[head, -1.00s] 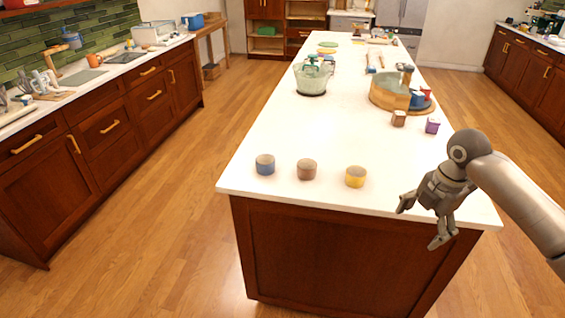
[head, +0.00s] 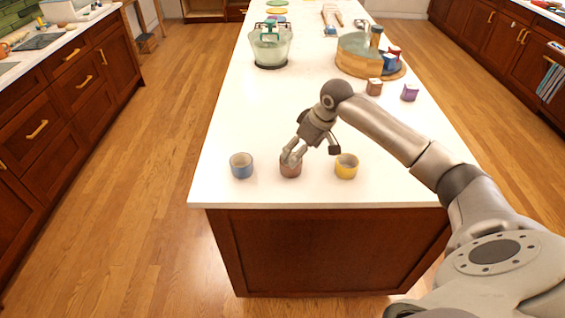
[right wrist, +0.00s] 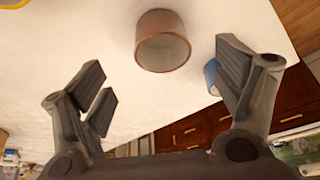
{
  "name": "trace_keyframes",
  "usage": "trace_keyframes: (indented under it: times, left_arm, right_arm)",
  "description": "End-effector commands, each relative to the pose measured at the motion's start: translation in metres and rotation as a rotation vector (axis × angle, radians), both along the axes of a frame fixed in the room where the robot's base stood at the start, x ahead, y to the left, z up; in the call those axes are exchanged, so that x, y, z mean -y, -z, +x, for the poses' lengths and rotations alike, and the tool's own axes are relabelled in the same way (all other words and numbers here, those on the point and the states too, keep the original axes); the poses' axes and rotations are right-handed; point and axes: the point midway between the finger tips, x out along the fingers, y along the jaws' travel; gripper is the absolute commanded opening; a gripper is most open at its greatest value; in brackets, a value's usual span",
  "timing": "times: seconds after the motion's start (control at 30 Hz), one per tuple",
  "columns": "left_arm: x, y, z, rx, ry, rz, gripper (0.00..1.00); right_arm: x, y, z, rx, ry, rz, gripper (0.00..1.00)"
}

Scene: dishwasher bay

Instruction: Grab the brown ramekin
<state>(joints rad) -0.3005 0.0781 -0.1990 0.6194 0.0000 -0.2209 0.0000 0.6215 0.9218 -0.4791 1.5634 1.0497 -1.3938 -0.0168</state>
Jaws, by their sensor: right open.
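The brown ramekin (head: 290,171) stands near the front edge of the white island, between the other two ramekins. My right gripper (head: 291,158) is over it, pointing down, and partly hides its top in the head view. In the right wrist view the brown ramekin (right wrist: 162,42) lies beyond the fingertips, between the lines of the fingers. My right gripper (right wrist: 162,75) is open with nothing between its fingers. My left gripper is not in view.
A blue ramekin (head: 242,170) stands to the left and a yellow ramekin (head: 346,170) to the right, both close by. The island's left middle is clear.

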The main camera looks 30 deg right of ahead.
Motion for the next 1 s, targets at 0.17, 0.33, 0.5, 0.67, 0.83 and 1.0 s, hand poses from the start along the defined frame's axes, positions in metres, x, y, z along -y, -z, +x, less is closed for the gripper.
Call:
trace_keyframes:
  times: [0.17,0.33,0.5,0.67,0.83,1.0]
  left_arm:
    - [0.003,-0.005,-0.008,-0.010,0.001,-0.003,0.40]
    - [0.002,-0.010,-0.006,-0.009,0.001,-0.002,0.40]
    - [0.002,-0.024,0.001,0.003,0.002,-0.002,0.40]
    - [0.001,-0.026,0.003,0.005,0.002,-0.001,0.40]
    - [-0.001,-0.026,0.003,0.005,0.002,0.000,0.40]
    - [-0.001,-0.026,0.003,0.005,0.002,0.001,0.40]
  right_arm:
    - [-0.004,0.021,0.009,-0.001,-0.002,0.001,0.87]
    - [-0.006,0.031,0.013,-0.002,-0.003,0.000,0.87]
    - [-0.010,0.050,0.023,-0.004,-0.003,0.000,0.87]
    - [-0.012,0.068,0.030,-0.002,-0.003,-0.001,0.87]
    - [-0.012,0.073,0.032,0.000,-0.004,-0.001,0.87]
    - [-0.012,0.073,0.031,0.000,-0.004,-0.001,0.83]
